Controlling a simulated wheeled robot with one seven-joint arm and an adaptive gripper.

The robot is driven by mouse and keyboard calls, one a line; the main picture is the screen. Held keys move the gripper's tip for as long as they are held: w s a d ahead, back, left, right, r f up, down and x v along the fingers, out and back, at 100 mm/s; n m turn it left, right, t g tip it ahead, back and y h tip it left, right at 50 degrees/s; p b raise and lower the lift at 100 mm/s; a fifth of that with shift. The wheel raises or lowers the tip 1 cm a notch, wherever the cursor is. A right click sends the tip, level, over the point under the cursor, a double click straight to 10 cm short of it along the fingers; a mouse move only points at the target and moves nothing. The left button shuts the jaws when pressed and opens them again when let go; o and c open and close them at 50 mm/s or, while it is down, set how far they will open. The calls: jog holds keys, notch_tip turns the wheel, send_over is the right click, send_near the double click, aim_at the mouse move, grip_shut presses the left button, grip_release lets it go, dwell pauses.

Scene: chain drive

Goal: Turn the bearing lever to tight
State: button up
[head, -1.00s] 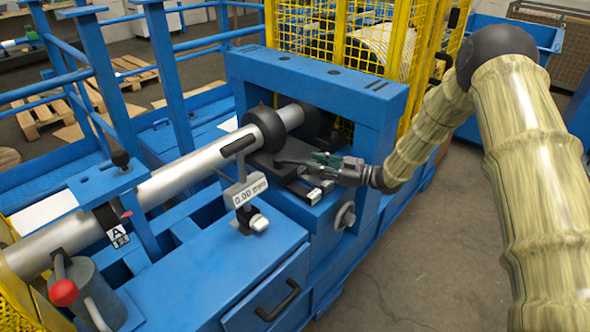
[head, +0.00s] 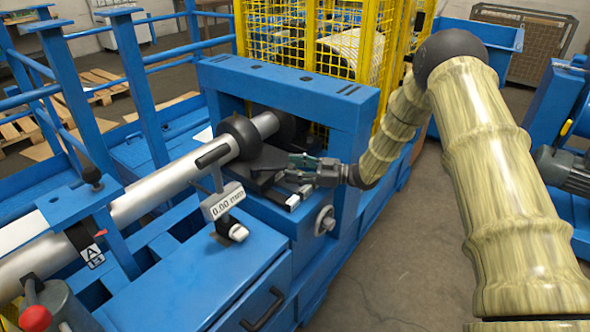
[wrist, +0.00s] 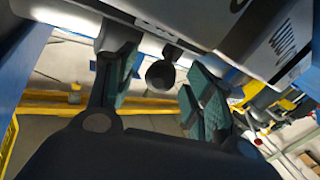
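My gripper (head: 291,166) is inside the front opening of the blue bearing frame (head: 345,95), beside the silver shaft (head: 150,195) and its black collar (head: 240,138). In the wrist view my gripper (wrist: 155,85) is open, with green pads on both fingers. In the head view the gripper and dark parts hide the lever.
A gauge reading 0.00 mm (head: 222,201) stands left of the gripper. A red-knobbed handle (head: 35,318) is at the lower left. A yellow mesh guard (head: 290,45) stands behind the frame. The floor (head: 400,260) right of the machine is clear.

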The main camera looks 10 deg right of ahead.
jog(key=v, duration=1.2)
jog(key=shift+f, duration=0.1)
